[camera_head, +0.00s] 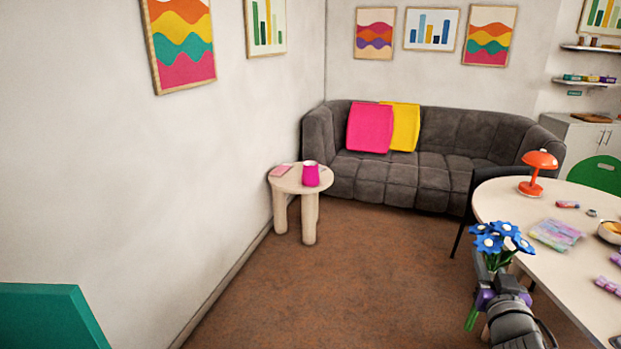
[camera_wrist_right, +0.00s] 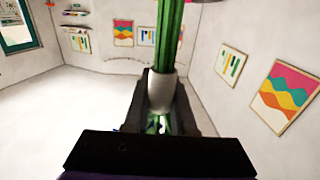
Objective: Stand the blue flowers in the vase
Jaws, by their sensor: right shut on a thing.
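The blue flowers (camera_head: 500,238) are a small bunch with green stems, at the lower right of the head view. My right gripper (camera_head: 487,284) is shut on their stems, with blooms above it and stem ends below. In the right wrist view the green stems (camera_wrist_right: 170,35) rise through a pale band (camera_wrist_right: 161,92) between the fingers; the blooms are out of that view. A pink vase (camera_head: 311,175) stands upright on the small round side table (camera_head: 290,185), well away from the flowers. Its inside cannot be seen. My left gripper is not in view.
A pink flat item (camera_head: 283,171) lies beside the vase. A round white table (camera_head: 495,205) at the right bears an orange lamp (camera_head: 538,172) and several small things. A grey sofa (camera_head: 440,190) stands behind. Brown floor (camera_head: 370,280) is clear between the tables.

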